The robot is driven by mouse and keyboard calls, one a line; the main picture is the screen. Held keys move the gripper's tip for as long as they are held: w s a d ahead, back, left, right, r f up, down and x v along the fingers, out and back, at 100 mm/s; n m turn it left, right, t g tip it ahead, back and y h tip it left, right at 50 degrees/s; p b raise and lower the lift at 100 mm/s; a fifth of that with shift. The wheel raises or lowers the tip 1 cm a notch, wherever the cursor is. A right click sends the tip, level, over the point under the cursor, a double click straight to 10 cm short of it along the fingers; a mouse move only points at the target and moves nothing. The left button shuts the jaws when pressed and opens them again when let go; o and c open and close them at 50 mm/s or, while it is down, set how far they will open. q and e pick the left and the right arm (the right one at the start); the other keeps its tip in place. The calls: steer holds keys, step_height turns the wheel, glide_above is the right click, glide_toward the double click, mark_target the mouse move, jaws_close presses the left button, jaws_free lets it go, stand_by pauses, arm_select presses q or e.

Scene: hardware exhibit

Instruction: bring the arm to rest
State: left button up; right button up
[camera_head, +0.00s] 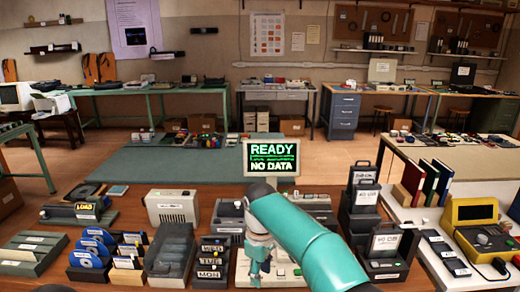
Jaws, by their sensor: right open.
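My right arm (300,235) reaches in from the bottom right, its teal links crossing the front of the wooden table. My right gripper (257,272) points down from the arm's end, open, over a pale device with buttons (285,270). The gripper and arm hide part of that device. I cannot tell whether the fingertips touch it. I see nothing held between the fingers. My left gripper is not in view.
A monitor (271,158) reading "READY NO DATA" stands behind the arm. A disk rack (95,245) and a dark box with labelled slots (212,262) stand left. Black drives (386,245) and a yellow device (475,212) stand right. The wooden table is crowded.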

steer(key=d+f+m+g, duration=0.1)
steer(key=d+f, duration=0.2)
steer(key=d, duration=0.4)
steer(key=s+d+f+m+g, duration=0.1)
steer(key=s+d+f+g, duration=0.1)
steer(key=s+d+f, duration=0.3)
steer(key=s+d+f+m+g, duration=0.1)
steer(key=s+d+f, duration=0.1)
steer(key=f, duration=0.5)
steer(key=s+a+f+m+t+y, duration=0.1)
steer(key=s+f+m, duration=0.4)
steer(key=s, duration=0.6)
steer(key=s+a+f+m+t+y, duration=0.1)
steer(key=s+f+m+t+y, duration=0.2)
steer(key=s+f+m, duration=0.3)
steer(key=s+f, duration=0.3)
steer(key=s, duration=0.2)
steer(key=shift+t, duration=0.3)
